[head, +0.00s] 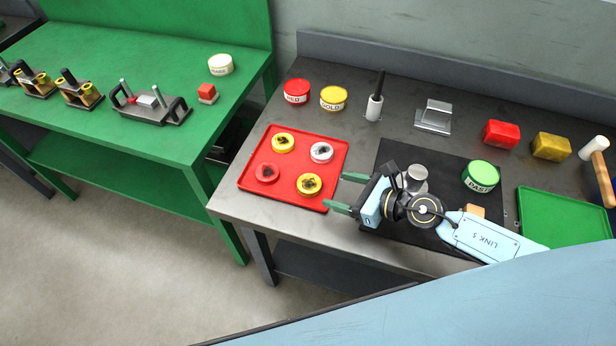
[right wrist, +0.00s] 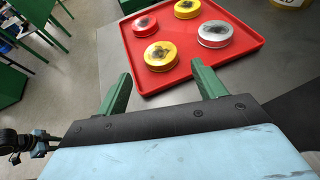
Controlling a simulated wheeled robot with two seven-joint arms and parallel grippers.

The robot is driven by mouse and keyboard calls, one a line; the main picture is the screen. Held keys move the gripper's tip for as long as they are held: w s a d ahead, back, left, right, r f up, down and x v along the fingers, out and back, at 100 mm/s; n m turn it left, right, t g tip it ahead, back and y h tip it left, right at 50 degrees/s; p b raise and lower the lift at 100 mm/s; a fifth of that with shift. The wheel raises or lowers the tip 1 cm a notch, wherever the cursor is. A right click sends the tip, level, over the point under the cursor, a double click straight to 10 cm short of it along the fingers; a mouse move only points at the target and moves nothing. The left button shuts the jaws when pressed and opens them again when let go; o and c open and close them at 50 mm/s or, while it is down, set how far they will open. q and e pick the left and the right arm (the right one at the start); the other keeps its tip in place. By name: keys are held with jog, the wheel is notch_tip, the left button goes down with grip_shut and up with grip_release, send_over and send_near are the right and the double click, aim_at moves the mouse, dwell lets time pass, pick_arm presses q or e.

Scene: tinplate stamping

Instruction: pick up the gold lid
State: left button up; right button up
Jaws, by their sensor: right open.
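Two gold-yellow lids with dark smudged tops lie on the red tray (head: 245,184). One gold lid (head: 311,184) is near the tray's front right; the other gold lid (head: 283,143) is at the back left. In the right wrist view the nearer gold lid (right wrist: 161,56) lies just beyond my fingers, and the farther one (right wrist: 187,9) is at the top. My right gripper (head: 345,193) is open and empty at the tray's right edge, its fingers pointing toward the nearer gold lid.
A red lid (head: 266,172) and a silver-topped lid (head: 321,152) share the tray. Behind stand a red tin (head: 297,93) and a gold tin (head: 333,99). A black mat (head: 392,151) lies right of the tray, with a green-topped tin (head: 481,176) on it.

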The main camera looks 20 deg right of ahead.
aim_at(308, 183)
jog(key=x, duration=0.3)
jog(key=shift+x, duration=0.9)
jog(key=x, duration=0.3)
jog(key=shift+w+a+f+b, duration=0.2)
jog(key=shift+f+b, duration=0.1)
jog(key=shift+b, duration=0.1)
jog(key=shift+w+a, duration=0.1)
jog(key=shift+w, duration=0.05)
pick_arm(q)
jog(key=shift+s+f, duration=0.2)
jog(key=shift+f, duration=0.15)
pick_arm(e)
jog(key=c, duration=0.7)
